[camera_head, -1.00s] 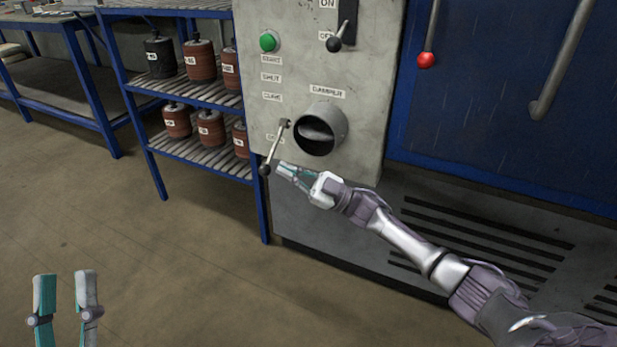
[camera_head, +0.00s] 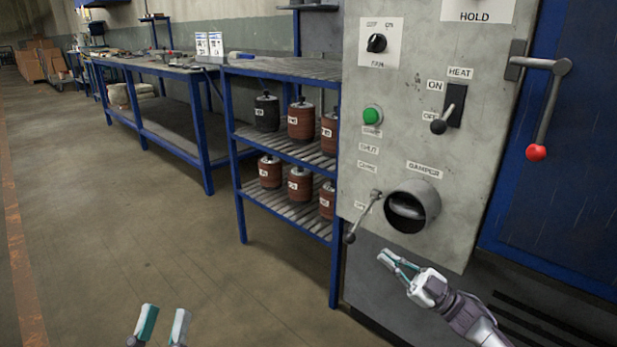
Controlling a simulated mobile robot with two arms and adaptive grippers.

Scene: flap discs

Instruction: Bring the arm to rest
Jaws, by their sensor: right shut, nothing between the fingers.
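My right gripper (camera_head: 386,257) is shut and empty. It is in front of the grey control panel (camera_head: 390,150), below the damper opening (camera_head: 412,206) and to the right of the damper lever (camera_head: 363,216), apart from the lever. The lever slants down to the left. My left gripper (camera_head: 163,322) is at the bottom edge left of the middle, over bare floor. Its two fingers stand apart with nothing between them, and its lower part is cut off by the frame.
A blue shelf (camera_head: 285,146) with several brown canisters stands left of the panel. A blue workbench (camera_head: 160,66) stands further back. A red-knobbed door handle (camera_head: 545,110) and the heat lever (camera_head: 443,120) are at the upper right. The floor at the left is clear.

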